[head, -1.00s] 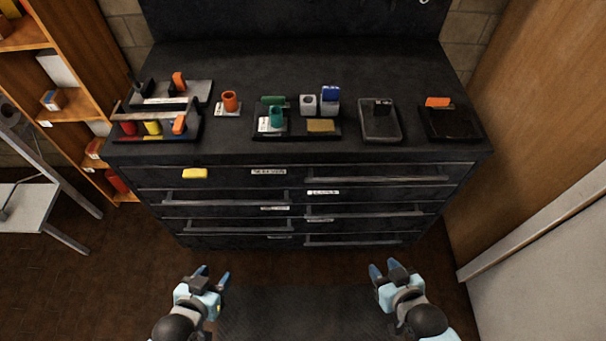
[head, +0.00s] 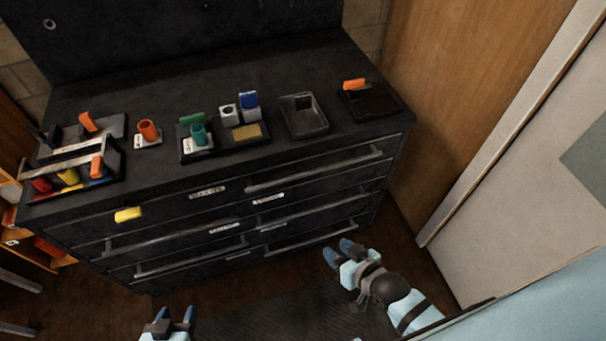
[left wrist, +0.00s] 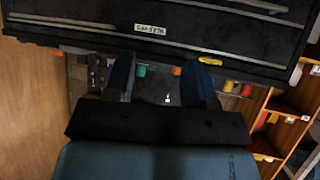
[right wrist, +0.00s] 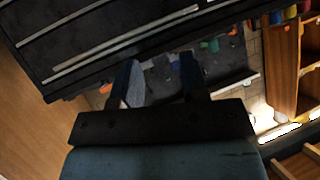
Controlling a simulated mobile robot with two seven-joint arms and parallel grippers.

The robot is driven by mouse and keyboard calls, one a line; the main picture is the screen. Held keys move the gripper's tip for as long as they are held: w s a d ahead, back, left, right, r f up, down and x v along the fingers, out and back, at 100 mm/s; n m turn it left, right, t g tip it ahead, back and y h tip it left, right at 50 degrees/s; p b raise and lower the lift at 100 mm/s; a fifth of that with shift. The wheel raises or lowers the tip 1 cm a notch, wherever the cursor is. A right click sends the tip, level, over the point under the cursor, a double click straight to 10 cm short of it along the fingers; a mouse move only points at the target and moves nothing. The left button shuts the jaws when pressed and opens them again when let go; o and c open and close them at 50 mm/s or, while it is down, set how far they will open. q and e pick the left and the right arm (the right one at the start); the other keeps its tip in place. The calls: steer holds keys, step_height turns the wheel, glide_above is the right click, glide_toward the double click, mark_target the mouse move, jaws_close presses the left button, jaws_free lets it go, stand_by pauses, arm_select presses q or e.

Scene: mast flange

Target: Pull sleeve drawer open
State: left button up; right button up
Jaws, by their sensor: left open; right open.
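The black drawer cabinet (head: 300,150) stands ahead, with all its drawers seeming shut. Its top drawer front carries a small white label (head: 207,192), which seems to read as sleeves but is hard to make out. A long bar handle (head: 315,170) lies right of that label. The label also shows in the left wrist view (left wrist: 150,28). My left gripper (head: 176,318) is open and empty, low in the picture in front of the cabinet. My right gripper (head: 338,250) is open and empty, near the cabinet's right front, apart from the handles as far as I can tell.
A yellow piece (head: 128,214) sits on the top drawer front at left. The cabinet top holds trays, orange and green cups, and a grey bin (head: 303,116). A wooden panel (head: 460,90) and a pale door (head: 530,190) close off the right. Shelves stand at left.

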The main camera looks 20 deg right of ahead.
steer(key=w+d+f+m+t+b, duration=0.2)
steer(key=w+f+m+t+b, duration=0.25)
steer(key=w+m+b, duration=0.45)
steer(key=m+t+h+b, duration=0.2)
steer(key=m+h+b, duration=0.2)
steer(key=m, duration=0.6)
glide_toward(319, 172)
steer(key=w, duration=0.9)
steer(key=shift+w+p, duration=0.25)
steer(key=shift+p, duration=0.05)
steer(key=shift+w, duration=0.6)
arm_select(q)
step_height(319, 172, down, 12)
steer(key=shift+w+d+f+n+g, duration=0.15)
steer(key=shift+w+d+n+g, duration=0.15)
steer(key=shift+w+d, duration=0.1)
arm_select(e)
steer(key=shift+w, duration=0.15)
arm_select(q)
steer(key=shift+d, duration=0.15)
arm_select(e)
steer(key=shift+c, duration=0.2)
arm_select(q)
steer(key=shift+d, duration=0.1)
arm_select(e)
jaws_close()
